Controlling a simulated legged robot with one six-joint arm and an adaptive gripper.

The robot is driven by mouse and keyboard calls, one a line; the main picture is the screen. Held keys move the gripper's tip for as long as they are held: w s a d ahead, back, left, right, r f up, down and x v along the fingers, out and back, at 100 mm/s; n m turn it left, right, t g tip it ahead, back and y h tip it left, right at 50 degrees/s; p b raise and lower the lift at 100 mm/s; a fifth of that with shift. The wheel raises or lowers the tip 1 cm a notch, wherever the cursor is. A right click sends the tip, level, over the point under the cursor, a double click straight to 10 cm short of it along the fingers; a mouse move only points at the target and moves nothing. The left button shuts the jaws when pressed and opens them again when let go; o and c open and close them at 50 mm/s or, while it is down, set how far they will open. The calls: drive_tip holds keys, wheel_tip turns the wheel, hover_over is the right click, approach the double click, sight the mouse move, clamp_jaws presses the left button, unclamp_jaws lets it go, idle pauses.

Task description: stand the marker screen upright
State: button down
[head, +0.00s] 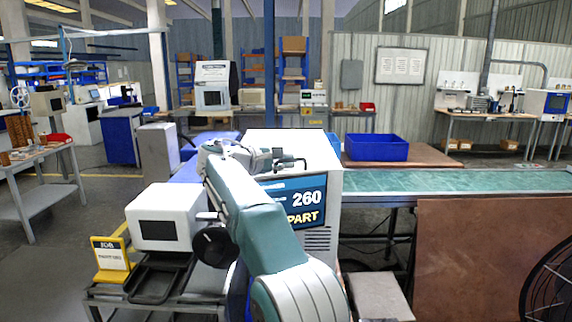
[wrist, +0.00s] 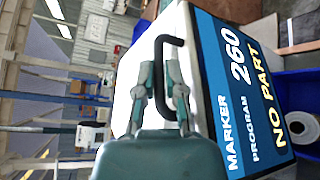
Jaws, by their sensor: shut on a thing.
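The marker screen (head: 306,203) is a blue panel reading "260" and "PART" on the front of a white housing (head: 290,143), partly hidden behind my arm in the head view. In the wrist view the marker screen (wrist: 250,90) appears turned sideways and reads "MARKER PROGRAM 260 NO PART". A black bent handle (wrist: 171,40) stands out from the white housing. My gripper (wrist: 162,82) is shut on this handle; it also shows above the screen in the head view (head: 277,158). The exact tilt of the screen is hard to judge.
A blue bin (head: 375,147) stands on a brown board to the right, behind a green conveyor belt (head: 450,181). A white box-shaped device (head: 165,217) and a yellow job sign (head: 110,258) stand at the left. A brown panel (head: 480,260) and a dark fan fill the front right.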

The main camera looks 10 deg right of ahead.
drive_tip(key=shift+f, duration=0.35)
drive_tip(key=c, duration=1)
unclamp_jaws()
drive_tip(key=v, duration=1.2)
drive_tip(key=shift+r, duration=0.15)
